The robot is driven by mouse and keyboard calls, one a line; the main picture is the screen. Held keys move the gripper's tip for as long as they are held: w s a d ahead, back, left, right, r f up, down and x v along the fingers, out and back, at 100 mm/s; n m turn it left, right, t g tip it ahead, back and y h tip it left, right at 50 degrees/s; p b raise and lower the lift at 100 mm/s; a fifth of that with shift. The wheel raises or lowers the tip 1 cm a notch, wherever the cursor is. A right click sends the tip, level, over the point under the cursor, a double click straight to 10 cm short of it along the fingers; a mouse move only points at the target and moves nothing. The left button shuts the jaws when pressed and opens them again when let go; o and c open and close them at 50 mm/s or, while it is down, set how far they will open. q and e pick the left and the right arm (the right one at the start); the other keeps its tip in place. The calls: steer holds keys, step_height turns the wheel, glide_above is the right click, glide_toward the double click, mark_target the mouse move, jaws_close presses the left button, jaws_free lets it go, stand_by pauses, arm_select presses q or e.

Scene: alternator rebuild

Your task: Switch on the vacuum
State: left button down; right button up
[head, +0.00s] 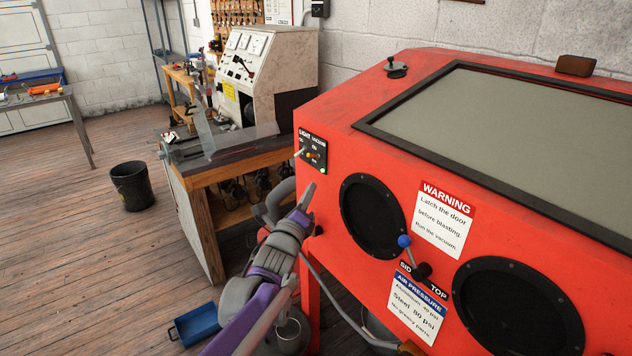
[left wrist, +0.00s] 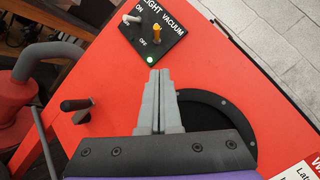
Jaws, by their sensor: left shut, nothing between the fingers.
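The black switch panel (head: 311,149) is on the upper left of the red blasting cabinet's front; it also shows at the top of the left wrist view (left wrist: 143,47). Its vacuum switch has an orange lever (left wrist: 155,35), beside the white-levered light switch (left wrist: 132,19). A green lamp (left wrist: 150,60) glows at the panel's lower edge. I cannot tell which way the orange lever is set. My left gripper (head: 307,192) is shut and empty, its fingertips (left wrist: 158,76) just below the panel, apart from the levers. My right gripper is not in view.
The cabinet (head: 365,110) has round glove ports (head: 372,217) and a blue-knobbed lever (head: 404,241) to the right of my gripper. In the left wrist view a black crank handle (left wrist: 85,104) sticks out at the left. A workbench (head: 225,165) stands behind; floor at left is open around a black bucket (head: 131,186).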

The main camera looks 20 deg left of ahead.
arm_select(q)
steer(key=s, duration=0.2)
steer(key=s+f, duration=0.1)
steer(key=s, duration=0.1)
steer(key=shift+s+a, duration=0.15)
steer(key=shift+s, duration=0.1)
steer(key=s+f+n+g, duration=0.4)
steer(key=s+f+n, duration=0.3)
steer(key=s, duration=0.4)
steer(key=s+d+f+n+g+p, duration=0.1)
steer(key=s+f+n+g, duration=0.4)
steer(key=s+n, duration=0.5)
steer(key=s+d+f+n+g, duration=0.1)
steer(key=s+f+n+g, duration=0.4)
steer(key=s+f+n, duration=0.3)
steer(key=s+f, duration=0.2)
steer(key=s, duration=0.2)
steer(key=shift+d+n+y, duration=0.25)
steer(key=shift+n+y, duration=0.05)
steer(key=shift+n, duration=0.1)
